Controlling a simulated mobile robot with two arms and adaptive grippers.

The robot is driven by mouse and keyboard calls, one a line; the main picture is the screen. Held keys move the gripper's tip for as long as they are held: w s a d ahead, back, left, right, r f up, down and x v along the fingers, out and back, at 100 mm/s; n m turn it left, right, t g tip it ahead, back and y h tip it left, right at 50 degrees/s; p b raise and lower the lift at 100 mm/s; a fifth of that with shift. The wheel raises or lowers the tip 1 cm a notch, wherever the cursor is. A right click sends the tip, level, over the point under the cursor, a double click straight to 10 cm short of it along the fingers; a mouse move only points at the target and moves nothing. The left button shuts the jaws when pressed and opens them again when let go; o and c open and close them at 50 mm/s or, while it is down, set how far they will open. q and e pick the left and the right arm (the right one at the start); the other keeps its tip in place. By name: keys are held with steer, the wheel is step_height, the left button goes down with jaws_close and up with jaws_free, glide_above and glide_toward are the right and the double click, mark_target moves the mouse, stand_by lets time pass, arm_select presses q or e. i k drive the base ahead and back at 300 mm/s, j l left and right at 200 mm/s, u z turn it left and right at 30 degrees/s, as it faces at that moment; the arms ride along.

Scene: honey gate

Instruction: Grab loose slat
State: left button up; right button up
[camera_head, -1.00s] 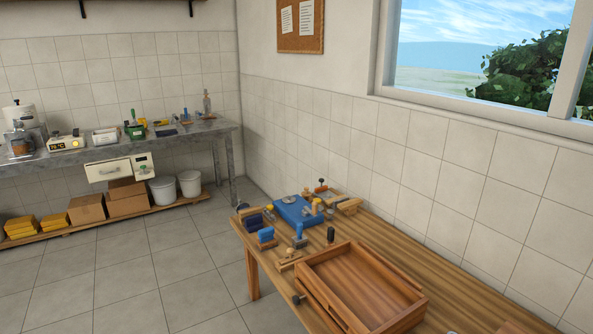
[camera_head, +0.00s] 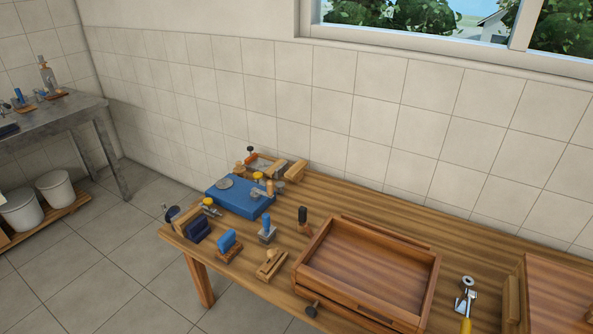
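A wooden tray-like frame (camera_head: 432,285) sits on the wooden table (camera_head: 335,195) in the head view. A thin wooden strip (camera_head: 388,234) runs along the frame's far side; I cannot tell whether it is loose or part of the frame. Another short wooden piece (camera_head: 511,300) stands at the left side of a second wooden box (camera_head: 565,262), which is cut off by the right picture edge. I cannot tell which of these is the loose slat. Neither of my grippers shows.
A blue box (camera_head: 238,198) and several small tools and clamps stand on the table's left part. A yellow-handled tool (camera_head: 465,305) lies between the two wooden boxes. A grey bench (camera_head: 60,115) and white buckets (camera_head: 54,190) are at the left. The table's back strip is clear.

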mark_target(299, 166)
steer(key=j+z, duration=0.1)
steer(key=z, duration=0.85)
steer(key=j+z, duration=0.8)
steer(key=k+j+z, duration=0.2)
steer(key=j+z, duration=0.25)
steer(key=k+j+z, duration=0.15)
steer(key=j+z, duration=0.25)
steer(key=l, duration=0.1)
